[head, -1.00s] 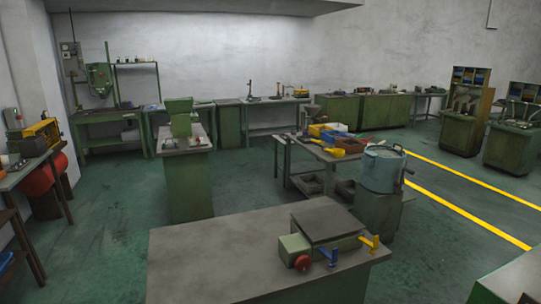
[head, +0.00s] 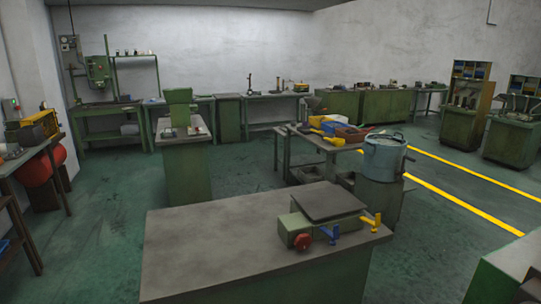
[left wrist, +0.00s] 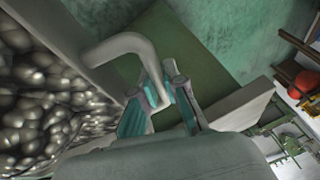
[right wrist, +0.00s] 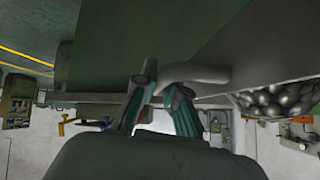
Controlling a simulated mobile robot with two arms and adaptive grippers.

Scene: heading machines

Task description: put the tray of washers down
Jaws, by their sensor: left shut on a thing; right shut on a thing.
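The tray of washers does not show in the head view, nor do my grippers. In the left wrist view many shiny rounded metal pieces (left wrist: 45,95) fill the tray, and a bent grey handle (left wrist: 115,45) sticks out from its side. My left gripper (left wrist: 163,95) is shut on this handle. In the right wrist view the metal pieces (right wrist: 285,97) show at the right, with the other grey handle (right wrist: 200,73) beside them. My right gripper (right wrist: 160,92) is shut on that handle. The tray's underside is hidden.
A workbench (head: 210,245) stands in front of me, its left and middle top clear. A green scale (head: 322,215) with a dark plate, a red knob and blue and yellow levers stands at its right end. A blue-grey drum (head: 384,158) stands behind it, right.

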